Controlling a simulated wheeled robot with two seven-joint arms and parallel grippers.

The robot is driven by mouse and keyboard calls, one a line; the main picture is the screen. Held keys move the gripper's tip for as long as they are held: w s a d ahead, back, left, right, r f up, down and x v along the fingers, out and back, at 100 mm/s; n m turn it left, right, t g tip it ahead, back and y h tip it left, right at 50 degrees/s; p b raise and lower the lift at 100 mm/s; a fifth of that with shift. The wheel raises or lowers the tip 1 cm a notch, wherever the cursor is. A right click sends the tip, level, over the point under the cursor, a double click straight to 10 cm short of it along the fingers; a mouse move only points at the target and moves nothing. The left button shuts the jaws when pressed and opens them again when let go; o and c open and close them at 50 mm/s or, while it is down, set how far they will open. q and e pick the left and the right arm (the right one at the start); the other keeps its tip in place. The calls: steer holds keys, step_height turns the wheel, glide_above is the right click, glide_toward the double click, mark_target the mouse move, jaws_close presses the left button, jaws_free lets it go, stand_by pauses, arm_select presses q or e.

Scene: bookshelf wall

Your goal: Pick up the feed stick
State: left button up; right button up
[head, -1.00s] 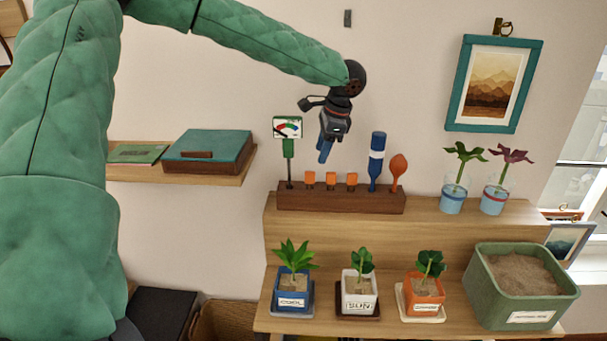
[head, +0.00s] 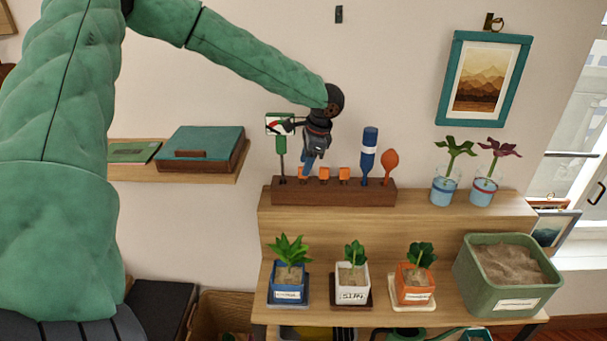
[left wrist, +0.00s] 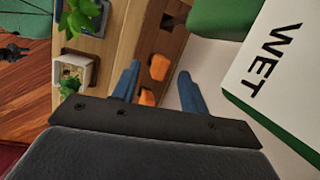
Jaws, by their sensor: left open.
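Several short orange sticks, which I take to be the feed sticks, stand in a dark wooden rack (head: 335,192). In the head view the leftmost stick (head: 302,174) is partly hidden behind my left gripper (head: 307,168), and the middle stick (head: 324,173) and right stick (head: 344,173) show clear. My left gripper is open and points down just above the left end of the row. In the left wrist view two orange tops, a farther one (left wrist: 159,67) and a nearer one (left wrist: 147,97), appear between its blue fingers (left wrist: 158,88). My right gripper is out of view.
A green meter (head: 281,145) stands left of the gripper, very close; its "WET" face (left wrist: 272,60) fills the wrist view's right. A blue bottle (head: 368,150) and an orange scoop (head: 390,162) stand right. Potted plants (head: 352,287) sit on the lower shelf.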

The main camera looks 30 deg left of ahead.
arm_select(q)
steer(key=shift+a+f, duration=0.25)
steer(key=shift+f, duration=0.2)
steer(key=shift+d+r, duration=0.1)
steer(key=shift+c, duration=1.1)
jaws_close()
